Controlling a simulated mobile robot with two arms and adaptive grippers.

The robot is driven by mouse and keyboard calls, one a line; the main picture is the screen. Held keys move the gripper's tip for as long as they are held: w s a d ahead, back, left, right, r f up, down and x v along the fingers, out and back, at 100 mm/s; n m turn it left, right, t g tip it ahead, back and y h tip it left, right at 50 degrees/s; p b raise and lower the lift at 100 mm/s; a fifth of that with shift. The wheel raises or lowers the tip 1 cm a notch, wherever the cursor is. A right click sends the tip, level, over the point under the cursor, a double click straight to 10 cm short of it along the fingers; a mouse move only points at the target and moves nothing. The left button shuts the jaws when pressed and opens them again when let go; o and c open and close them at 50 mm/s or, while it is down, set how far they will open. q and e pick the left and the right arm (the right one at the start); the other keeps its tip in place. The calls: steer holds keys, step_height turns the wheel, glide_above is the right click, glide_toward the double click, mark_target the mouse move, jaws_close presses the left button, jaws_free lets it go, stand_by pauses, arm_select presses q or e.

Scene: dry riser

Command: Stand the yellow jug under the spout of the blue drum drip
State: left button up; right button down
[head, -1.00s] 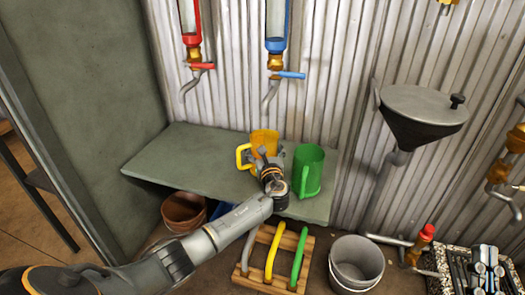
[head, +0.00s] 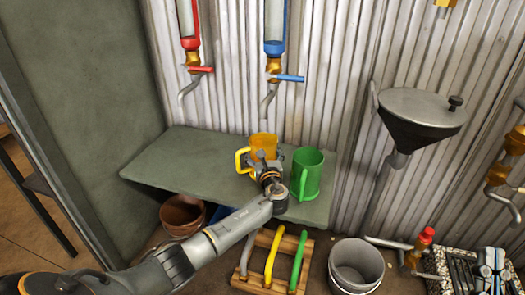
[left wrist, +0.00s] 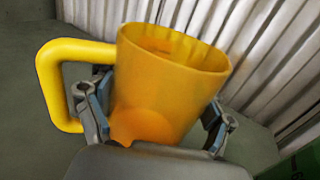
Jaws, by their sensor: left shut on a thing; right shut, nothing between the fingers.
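The yellow jug (head: 263,141) is upright over the grey shelf, its handle to the left. It also shows close in the left wrist view (left wrist: 165,85). My left gripper (head: 264,167) is shut on its body, one finger on each side (left wrist: 155,122). The blue drum drip (head: 274,47) hangs on the wall with a blue lever. Its grey spout (head: 267,105) points down, and in the head view the jug appears just below its tip. The gripper hides the jug's base, so I cannot tell whether it touches the shelf.
A green jug (head: 307,173) stands on the grey shelf (head: 185,160), just right of the yellow one. A red drip (head: 189,45) hangs to the left. A hose rack (head: 270,262), a grey bucket (head: 355,265) and brown pots (head: 183,214) are below. The shelf's left part is clear.

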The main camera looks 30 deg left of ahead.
arm_select(q)
steer(key=shift+f, duration=0.2)
steer(key=o, duration=1.1)
steer(key=shift+f, duration=0.1)
steer(key=v, duration=0.8)
steer(key=shift+d, duration=0.1)
